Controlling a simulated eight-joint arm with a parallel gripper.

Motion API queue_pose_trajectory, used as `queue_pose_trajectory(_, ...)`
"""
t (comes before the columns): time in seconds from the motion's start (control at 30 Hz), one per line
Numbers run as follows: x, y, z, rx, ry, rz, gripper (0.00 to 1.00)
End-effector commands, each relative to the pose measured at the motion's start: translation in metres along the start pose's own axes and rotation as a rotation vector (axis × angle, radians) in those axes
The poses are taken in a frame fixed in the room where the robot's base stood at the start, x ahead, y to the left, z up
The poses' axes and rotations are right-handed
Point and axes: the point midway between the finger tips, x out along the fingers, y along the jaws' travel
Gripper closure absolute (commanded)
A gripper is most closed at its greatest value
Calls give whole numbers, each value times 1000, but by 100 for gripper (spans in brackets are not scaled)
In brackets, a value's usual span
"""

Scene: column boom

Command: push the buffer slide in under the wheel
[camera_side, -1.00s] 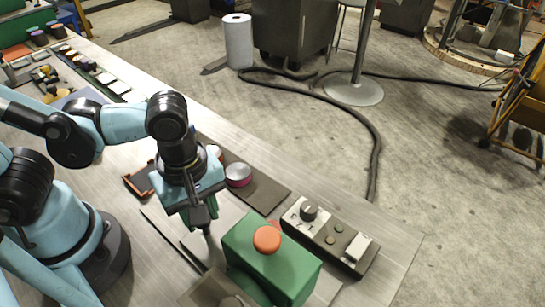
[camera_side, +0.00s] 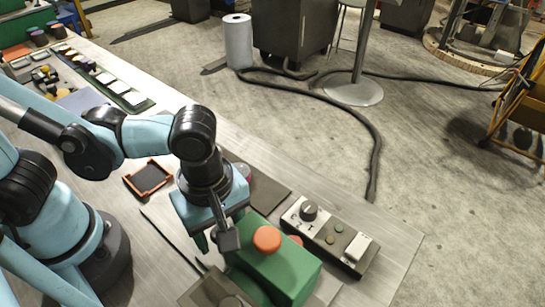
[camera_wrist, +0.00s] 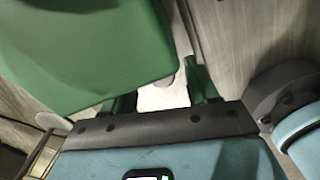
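A green housing (camera_side: 282,272) with an orange round knob (camera_side: 267,239) on top stands at the front of the bench in the side view. A small reddish piece (camera_side: 296,241) shows at its far edge. My gripper (camera_side: 214,243) points down close against the housing's left side. In the wrist view the housing (camera_wrist: 85,45) fills the upper left, and my two green fingers (camera_wrist: 160,97) are apart, with a pale surface showing between them. Whether they touch the housing is unclear. I cannot make out the buffer slide or the wheel; the gripper and housing hide that area.
A control box (camera_side: 328,234) with a black dial and a white switch stands right of the housing. An orange-rimmed tray (camera_side: 165,185) lies behind my gripper. A dark plate (camera_side: 215,291) is at the front.

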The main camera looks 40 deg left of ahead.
Motion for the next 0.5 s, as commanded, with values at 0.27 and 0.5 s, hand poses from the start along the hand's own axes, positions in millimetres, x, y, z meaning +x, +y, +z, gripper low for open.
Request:
queue_pose_trajectory(0.27,0,0,-1,-1,4,-1,42)
queue_pose_trajectory(0.5,-14,0,-2,-1,4,-1,42)
